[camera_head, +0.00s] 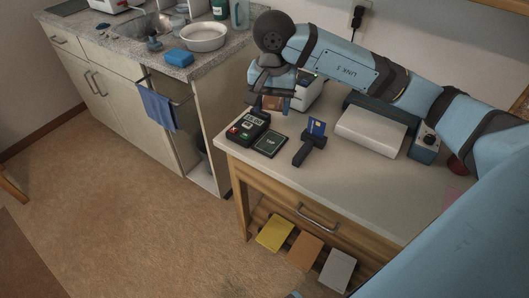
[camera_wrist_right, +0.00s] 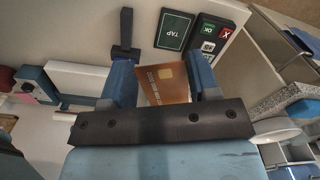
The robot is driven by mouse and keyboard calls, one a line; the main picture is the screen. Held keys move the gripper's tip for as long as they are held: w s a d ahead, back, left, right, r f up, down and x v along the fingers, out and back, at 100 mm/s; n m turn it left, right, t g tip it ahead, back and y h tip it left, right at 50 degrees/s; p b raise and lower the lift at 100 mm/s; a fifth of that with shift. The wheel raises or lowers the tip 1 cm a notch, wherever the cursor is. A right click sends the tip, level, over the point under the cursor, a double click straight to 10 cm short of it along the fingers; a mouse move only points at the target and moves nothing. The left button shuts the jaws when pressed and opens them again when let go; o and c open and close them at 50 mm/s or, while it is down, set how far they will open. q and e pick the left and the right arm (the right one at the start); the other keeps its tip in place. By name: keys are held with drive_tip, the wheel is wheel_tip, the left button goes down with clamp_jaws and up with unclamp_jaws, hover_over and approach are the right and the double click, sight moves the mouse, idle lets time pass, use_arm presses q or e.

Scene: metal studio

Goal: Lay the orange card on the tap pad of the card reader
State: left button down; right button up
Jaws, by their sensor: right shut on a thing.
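The orange card (camera_wrist_right: 172,82) is held between the fingers of my right gripper (camera_wrist_right: 166,85) in the wrist view. In the head view the card (camera_head: 272,103) shows between the fingertips of my right gripper (camera_head: 273,100), above the white counter behind the card reader. The card reader (camera_head: 248,125) is black with a small display and coloured keys. Its flat tap pad (camera_head: 270,143), marked TAP, lies beside it. The pad (camera_wrist_right: 175,30) also shows in the wrist view, apart from the card. My left gripper is not in view.
A white-topped machine (camera_head: 370,132) stands further right, and a white device (camera_head: 308,92) stands behind my gripper. The front strip of the counter (camera_head: 345,185) is clear.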

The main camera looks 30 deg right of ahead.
drive_tip(key=b, duration=0.1)
hover_over(271, 164)
wheel_tip(271, 164, down, 14)
wheel_tip(271, 164, down, 4)
drive_tip(key=shift+f+b, duration=0.25)
drive_tip(key=shift+b, duration=0.05)
drive_tip(key=shift+f, duration=0.15)
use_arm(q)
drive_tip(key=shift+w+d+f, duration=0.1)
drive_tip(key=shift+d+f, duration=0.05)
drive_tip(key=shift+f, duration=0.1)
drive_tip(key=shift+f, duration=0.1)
use_arm(e)
drive_tip(key=shift+f, duration=0.2)
drive_tip(key=o, duration=0.9)
drive_tip(key=shift+r, duration=0.1)
drive_tip(key=shift+r, duration=0.1)
